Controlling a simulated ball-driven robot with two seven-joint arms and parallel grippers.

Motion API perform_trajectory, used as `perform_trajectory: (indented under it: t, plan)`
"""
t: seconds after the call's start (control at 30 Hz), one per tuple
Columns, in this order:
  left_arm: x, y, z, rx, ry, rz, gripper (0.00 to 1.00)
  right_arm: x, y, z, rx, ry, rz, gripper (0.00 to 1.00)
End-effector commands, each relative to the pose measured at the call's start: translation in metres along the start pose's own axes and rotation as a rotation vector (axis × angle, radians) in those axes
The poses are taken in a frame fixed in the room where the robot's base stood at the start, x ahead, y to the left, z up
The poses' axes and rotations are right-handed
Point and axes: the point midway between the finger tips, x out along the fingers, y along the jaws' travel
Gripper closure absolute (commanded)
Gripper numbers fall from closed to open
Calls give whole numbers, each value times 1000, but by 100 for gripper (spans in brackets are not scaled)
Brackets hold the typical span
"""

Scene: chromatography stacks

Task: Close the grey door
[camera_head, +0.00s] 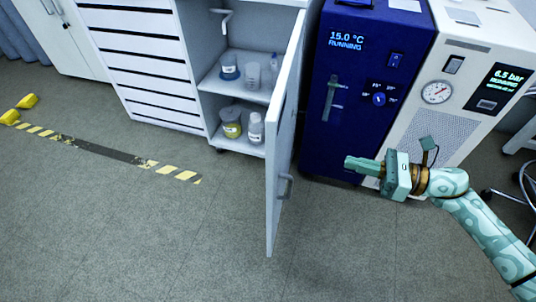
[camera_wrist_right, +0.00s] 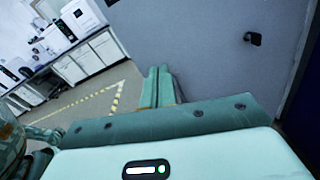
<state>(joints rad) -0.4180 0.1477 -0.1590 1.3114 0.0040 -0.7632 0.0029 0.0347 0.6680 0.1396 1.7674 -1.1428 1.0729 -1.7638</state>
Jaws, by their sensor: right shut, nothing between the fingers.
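The grey door (camera_head: 284,125) of the cabinet stands open, swung out toward me, seen nearly edge-on in the head view. Its handle (camera_head: 286,187) is on the right-hand face. My right gripper (camera_head: 351,163) is shut and empty, to the right of the door, its fingers pointing left toward it; a gap shows between them. In the right wrist view the shut fingers (camera_wrist_right: 159,75) lie in front of the door's grey face (camera_wrist_right: 205,55), with the dark handle (camera_wrist_right: 252,39) to their upper right. My left gripper is not in view.
The open cabinet holds jars and bottles (camera_head: 255,128) on its shelves (camera_head: 236,88). A blue unit (camera_head: 350,120) and a white unit (camera_head: 455,90) with a gauge stand right of the door. The floor (camera_head: 150,240) left of the door is clear, with a striped tape line (camera_head: 100,150).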

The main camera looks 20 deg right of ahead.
Motion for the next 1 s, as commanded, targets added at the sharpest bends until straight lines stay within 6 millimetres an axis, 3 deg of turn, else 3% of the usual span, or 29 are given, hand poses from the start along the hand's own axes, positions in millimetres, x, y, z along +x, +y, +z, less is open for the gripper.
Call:
perform_trajectory:
  t: [0.1, 0.33, 0.8, 1.0]
  plan:
    - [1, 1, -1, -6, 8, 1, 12, -2, 22, -3, -134, 0, 120, 100]
    - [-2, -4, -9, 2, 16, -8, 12, 12, 28, -3, -203, -15, 138, 100]
    - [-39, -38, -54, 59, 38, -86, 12, 106, 41, -3, -199, -18, 137, 100]
    - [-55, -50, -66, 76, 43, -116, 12, 130, 44, -3, -197, -16, 136, 100]
